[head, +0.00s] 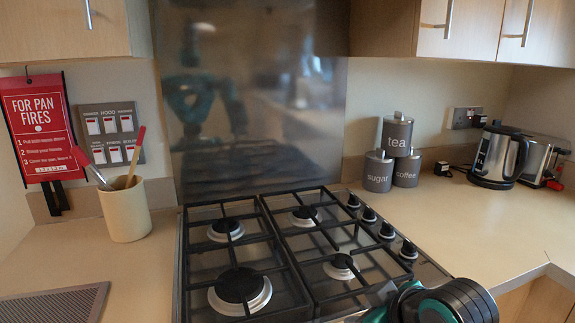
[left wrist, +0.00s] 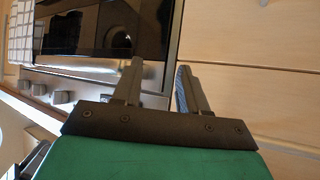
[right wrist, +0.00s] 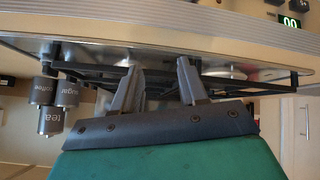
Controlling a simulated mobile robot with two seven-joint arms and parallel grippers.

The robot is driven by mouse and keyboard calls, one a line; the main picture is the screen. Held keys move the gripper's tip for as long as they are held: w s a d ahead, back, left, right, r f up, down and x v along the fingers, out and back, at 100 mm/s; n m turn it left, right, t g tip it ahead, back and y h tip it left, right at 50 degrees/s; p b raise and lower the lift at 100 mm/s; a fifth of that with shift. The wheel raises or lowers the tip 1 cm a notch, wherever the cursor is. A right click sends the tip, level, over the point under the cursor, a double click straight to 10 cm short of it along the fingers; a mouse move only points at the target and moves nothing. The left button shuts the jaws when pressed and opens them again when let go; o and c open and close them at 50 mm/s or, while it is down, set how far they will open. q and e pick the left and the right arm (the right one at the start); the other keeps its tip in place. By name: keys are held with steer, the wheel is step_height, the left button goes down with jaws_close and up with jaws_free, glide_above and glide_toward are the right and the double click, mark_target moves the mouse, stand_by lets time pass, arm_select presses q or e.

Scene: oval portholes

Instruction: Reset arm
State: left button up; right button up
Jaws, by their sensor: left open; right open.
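My right arm (head: 440,302) shows at the bottom right of the head view, at the front right of the hob. In the right wrist view my right gripper (right wrist: 159,66) is open, with nothing between its fingers. The hob's black grates (right wrist: 225,92) show behind the fingers, upside down. My left gripper (left wrist: 159,67) shows only in the left wrist view. It is open and empty, in front of an oven with a dark glass door (left wrist: 110,30) and light wooden cabinet fronts (left wrist: 250,75). My left arm is outside the head view.
A gas hob (head: 280,250) fills the middle of the counter. A utensil pot (head: 124,212) stands to its left. Tea (head: 397,134), sugar (head: 378,172) and coffee (head: 407,170) canisters, a kettle (head: 498,155) and a toaster (head: 541,160) stand to its right. The right front counter is clear.

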steer(key=s+d+f+m+g+h, duration=0.1)
steer(key=s+d+f+m+g, duration=0.2)
steer(key=s+f, duration=0.6)
steer(key=s+d+f+m+g+h, duration=0.25)
steer(key=s+d+f, duration=0.25)
steer(key=s, duration=0.8)
steer(key=w+a+f+t+y, duration=0.2)
steer(key=w+a+f+t, duration=0.1)
steer(key=w+f+t, duration=0.5)
steer(key=shift+f, duration=0.5)
